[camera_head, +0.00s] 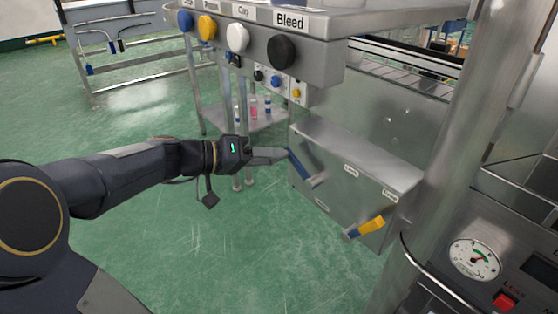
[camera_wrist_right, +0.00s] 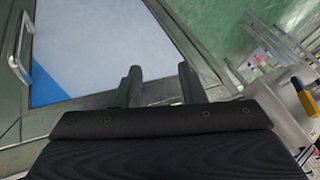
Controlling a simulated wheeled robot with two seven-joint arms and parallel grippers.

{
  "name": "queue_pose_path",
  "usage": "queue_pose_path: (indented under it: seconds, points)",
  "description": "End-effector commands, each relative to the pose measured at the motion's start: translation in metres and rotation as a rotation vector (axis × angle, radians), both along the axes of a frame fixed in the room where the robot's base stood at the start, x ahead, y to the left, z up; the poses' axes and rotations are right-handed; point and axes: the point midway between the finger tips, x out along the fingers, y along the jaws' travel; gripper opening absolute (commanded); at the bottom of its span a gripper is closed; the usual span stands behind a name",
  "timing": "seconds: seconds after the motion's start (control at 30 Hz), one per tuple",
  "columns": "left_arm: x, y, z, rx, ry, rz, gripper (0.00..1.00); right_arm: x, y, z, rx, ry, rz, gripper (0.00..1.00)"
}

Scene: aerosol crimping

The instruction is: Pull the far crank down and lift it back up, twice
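The near crank (camera_head: 371,226), with a yellow handle, is lower right on the same cabinet. My right gripper (camera_wrist_right: 158,88) shows in the right wrist view, with its fingers apart and nothing between them.
Above the cabinet is a steel panel with blue, yellow, white and black knobs, the black one (camera_head: 281,51) labelled Bleed. A steel post (camera_head: 455,140) and a pressure gauge (camera_head: 475,260) stand at right. Green floor (camera_head: 250,270) is clear in front.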

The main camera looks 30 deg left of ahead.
Motion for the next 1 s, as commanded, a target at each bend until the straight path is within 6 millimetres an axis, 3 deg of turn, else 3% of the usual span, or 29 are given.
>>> queue_pose_path:
  seconds: [0.2, 0.5, 0.8, 1.0]
  points:
    - [0.017, -0.015, -0.006, 0.000, 0.000, -0.001, 0.38, 0.000, 0.000, -0.004, 0.000, 0.000, 0.000, 0.36]
    - [0.019, -0.016, -0.006, 0.000, 0.000, 0.000, 0.38, 0.000, 0.000, -0.004, 0.000, 0.000, 0.000, 0.36]
    - [0.019, -0.016, -0.006, 0.001, 0.000, 0.001, 0.01, 0.000, 0.000, -0.004, 0.000, 0.000, 0.000, 0.36]
    - [0.019, -0.015, -0.007, 0.003, 0.001, 0.002, 0.00, 0.000, 0.000, -0.004, 0.000, 0.000, 0.000, 0.36]
